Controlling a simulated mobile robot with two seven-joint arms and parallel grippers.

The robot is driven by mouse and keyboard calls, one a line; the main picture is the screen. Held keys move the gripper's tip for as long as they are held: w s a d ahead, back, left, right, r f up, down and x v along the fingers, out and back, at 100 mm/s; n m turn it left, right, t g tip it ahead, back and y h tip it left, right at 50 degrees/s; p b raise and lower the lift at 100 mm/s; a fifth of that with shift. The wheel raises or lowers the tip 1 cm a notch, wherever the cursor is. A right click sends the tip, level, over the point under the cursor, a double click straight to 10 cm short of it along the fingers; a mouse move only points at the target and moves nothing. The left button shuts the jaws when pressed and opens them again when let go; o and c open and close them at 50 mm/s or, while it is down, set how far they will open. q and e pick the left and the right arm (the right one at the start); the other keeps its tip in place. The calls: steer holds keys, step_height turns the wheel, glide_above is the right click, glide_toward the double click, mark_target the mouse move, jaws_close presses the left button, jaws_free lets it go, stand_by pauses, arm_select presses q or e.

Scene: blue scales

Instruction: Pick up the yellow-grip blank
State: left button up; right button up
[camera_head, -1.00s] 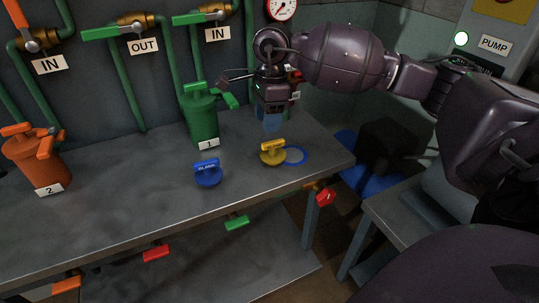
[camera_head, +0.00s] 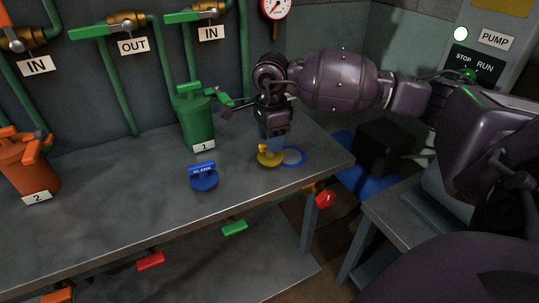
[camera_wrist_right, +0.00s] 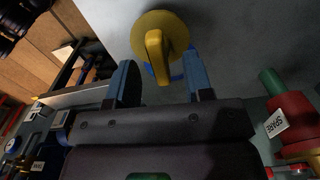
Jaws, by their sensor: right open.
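The yellow-grip blank (camera_head: 267,159) stands on the grey bench near its right end, beside a blue ring marked on the top. It is a round yellow disc with an upright grip. My right gripper (camera_head: 272,143) is right above it, pointing down, and hides part of the grip. In the right wrist view the blank (camera_wrist_right: 160,42) shows beyond the open fingers (camera_wrist_right: 160,80), its grip lined up with the gap between them. I cannot tell whether the fingers touch it. My left gripper is out of view.
A blue blank (camera_head: 203,177) lies to the left on the bench (camera_head: 110,200). A green canister (camera_head: 195,118) stands behind, close to my right wrist. An orange canister (camera_head: 25,170) is at the far left. In the wrist view a red object labelled SPARE (camera_wrist_right: 290,120) is at right.

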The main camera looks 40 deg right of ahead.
step_height(320, 180, down, 3)
steer(key=shift+r, duration=0.2)
steer(key=shift+r, duration=0.1)
steer(key=shift+c, duration=0.2)
steer(key=c, duration=0.7)
jaws_close()
steer(key=shift+r, duration=0.1)
step_height(320, 180, up, 20)
steer(key=p, duration=0.2)
steer(key=shift+p, duration=0.35)
